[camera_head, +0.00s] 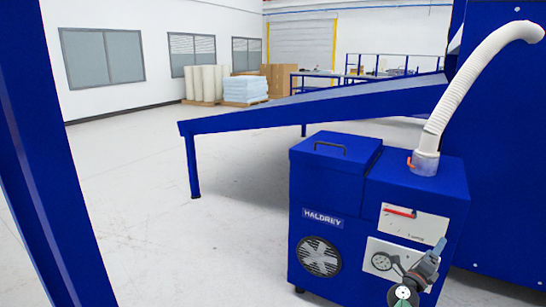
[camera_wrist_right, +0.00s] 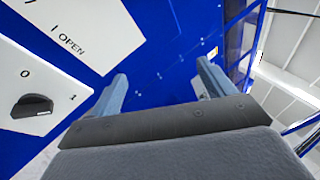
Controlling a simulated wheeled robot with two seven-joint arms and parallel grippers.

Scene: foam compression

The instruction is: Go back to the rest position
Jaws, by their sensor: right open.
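My right gripper (camera_head: 438,247) shows small at the lower right of the head view, in front of the control panel of a blue machine (camera_head: 325,180) labelled HALDREY. In the right wrist view its two grey-blue fingers (camera_wrist_right: 162,85) stand wide apart with nothing between them. A white panel (camera_wrist_right: 95,25) marked OPEN and a black rotary knob (camera_wrist_right: 32,105) between 0 and 1 lie left of the fingers. Whether the gripper touches the machine cannot be told. My left gripper is not in view.
A white corrugated hose (camera_head: 460,85) rises from the machine to a larger blue housing (camera_head: 510,160). A blue sloping table (camera_head: 320,102) stands behind. A blue post (camera_head: 50,170) crosses the left side. Open floor (camera_head: 190,250) lies between post and machine.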

